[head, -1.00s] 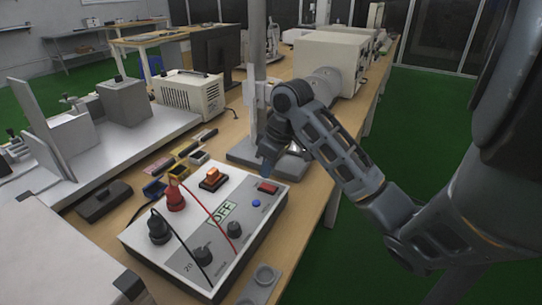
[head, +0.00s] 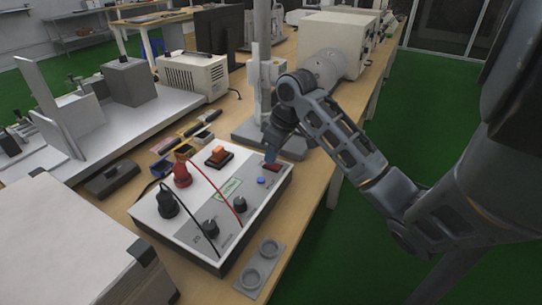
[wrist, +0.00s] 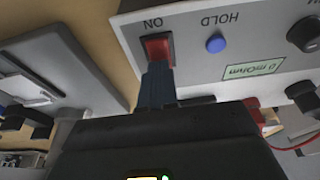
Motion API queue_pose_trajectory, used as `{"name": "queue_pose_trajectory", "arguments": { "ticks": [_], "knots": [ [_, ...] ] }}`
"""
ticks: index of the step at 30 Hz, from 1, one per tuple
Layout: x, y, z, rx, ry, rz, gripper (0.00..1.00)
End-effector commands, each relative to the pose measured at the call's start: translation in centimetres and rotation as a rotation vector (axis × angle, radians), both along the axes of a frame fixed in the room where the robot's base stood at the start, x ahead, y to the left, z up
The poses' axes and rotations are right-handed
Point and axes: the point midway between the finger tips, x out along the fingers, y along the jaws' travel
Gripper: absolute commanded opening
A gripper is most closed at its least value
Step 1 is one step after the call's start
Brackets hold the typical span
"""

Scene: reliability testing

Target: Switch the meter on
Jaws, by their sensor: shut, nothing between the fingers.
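The meter (head: 170,230) is a white-topped box with dark sides near the bench's front edge. Its red switch (head: 271,168) is at the far right corner of the panel, and in the wrist view the switch (wrist: 158,48) is beside the upside-down word ON. The green display (wrist: 252,70) reads 0 mOhm, upside down. My gripper (head: 271,154) is shut and empty, pointing down with its tips at the switch. In the wrist view my gripper (wrist: 157,72) covers the switch's near edge; I cannot tell if it is pressing.
A grey stand (head: 262,130) rises just behind the meter. A grey two-ring holder (head: 258,267) lies in front.

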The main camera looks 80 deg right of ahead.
Motion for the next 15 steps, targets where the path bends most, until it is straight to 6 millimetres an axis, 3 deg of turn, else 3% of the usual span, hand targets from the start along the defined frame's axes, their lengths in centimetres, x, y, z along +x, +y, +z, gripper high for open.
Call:
{"name": "queue_pose_trajectory", "arguments": {
  "ticks": [15],
  "knots": [
    [-1.5, 0.2, -0.6, 0.005, 0.009, -0.006, 0.00]
  ]
}}
